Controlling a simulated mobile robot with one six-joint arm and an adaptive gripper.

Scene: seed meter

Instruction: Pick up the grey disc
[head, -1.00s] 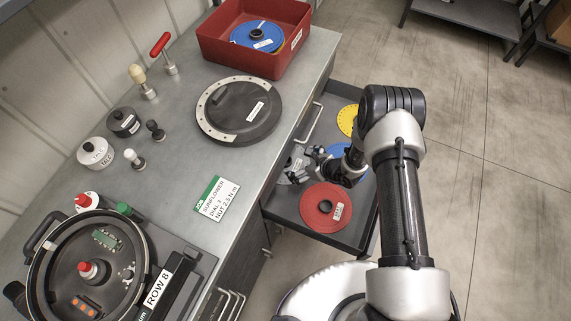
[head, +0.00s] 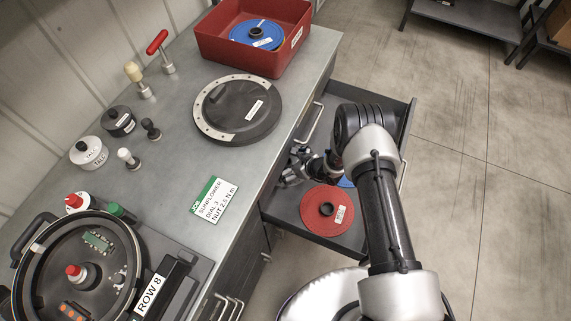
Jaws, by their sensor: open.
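My gripper (head: 290,172) is open and low over the left side of the open drawer (head: 346,236), at the place of the grey disc. The gripper and wrist now cover the grey disc almost wholly, so I cannot tell whether the fingers touch it. A red disc (head: 313,212) with a dark hub and a white label lies flat in the drawer, just in front of the gripper. A sliver of a blue disc (head: 345,182) shows beside my wrist.
The drawer front and handle are to the right of my forearm. The counter edge runs close to the gripper's left. On the counter are a large dark disc (head: 236,122), a red bin (head: 221,43) holding a blue disc (head: 257,36), a label card (head: 214,200) and the seed meter (head: 55,268).

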